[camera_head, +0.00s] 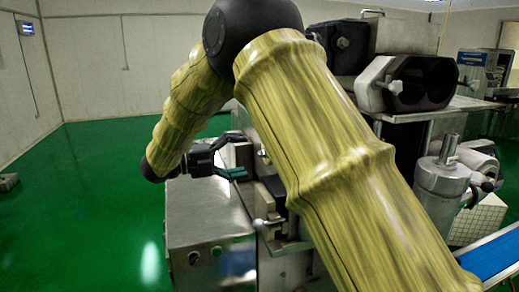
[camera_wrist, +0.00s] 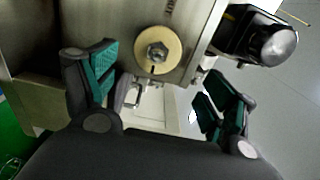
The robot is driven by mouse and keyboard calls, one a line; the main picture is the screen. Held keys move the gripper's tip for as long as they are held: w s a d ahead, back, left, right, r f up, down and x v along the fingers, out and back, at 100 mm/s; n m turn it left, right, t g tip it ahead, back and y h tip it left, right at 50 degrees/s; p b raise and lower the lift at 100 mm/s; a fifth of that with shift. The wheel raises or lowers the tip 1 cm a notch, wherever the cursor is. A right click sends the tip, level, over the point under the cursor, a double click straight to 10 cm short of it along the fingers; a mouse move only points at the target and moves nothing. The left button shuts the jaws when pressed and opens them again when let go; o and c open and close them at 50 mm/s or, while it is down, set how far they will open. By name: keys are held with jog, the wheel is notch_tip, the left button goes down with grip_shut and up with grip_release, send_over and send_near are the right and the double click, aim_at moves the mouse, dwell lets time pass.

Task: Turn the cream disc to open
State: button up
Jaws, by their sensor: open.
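The cream disc (camera_wrist: 158,50) shows in the wrist view, on a metal panel (camera_wrist: 190,25) above the middle of the picture. It has a metal nut at its centre and a dark mark near its lower edge. My gripper (camera_wrist: 160,88) is open, with its green-padded fingers spread wide to the left and right below the disc. Nothing is between the fingertips, and they look apart from the disc. In the head view my gripper (camera_head: 238,157) is beside the machine (camera_head: 210,215). The disc cannot be made out there; my arm covers much of the machine.
A dark rounded knob or motor end (camera_wrist: 272,45) sticks out right of the disc in the wrist view. In the head view, a steel cylinder (camera_head: 442,180) and a blue conveyor (camera_head: 490,257) stand at the right. Green floor (camera_head: 90,210) is open at the left.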

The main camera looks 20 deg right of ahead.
jog(key=d+p, duration=0.2)
jog(key=d, duration=0.4)
jog(key=shift+w+d+f, duration=0.15)
jog(key=shift+w+f, duration=0.2)
jog(key=shift+w, duration=0.1)
jog(key=shift+s, duration=0.1)
jog(key=shift+c, duration=1.4)
jog(key=c, duration=0.8)
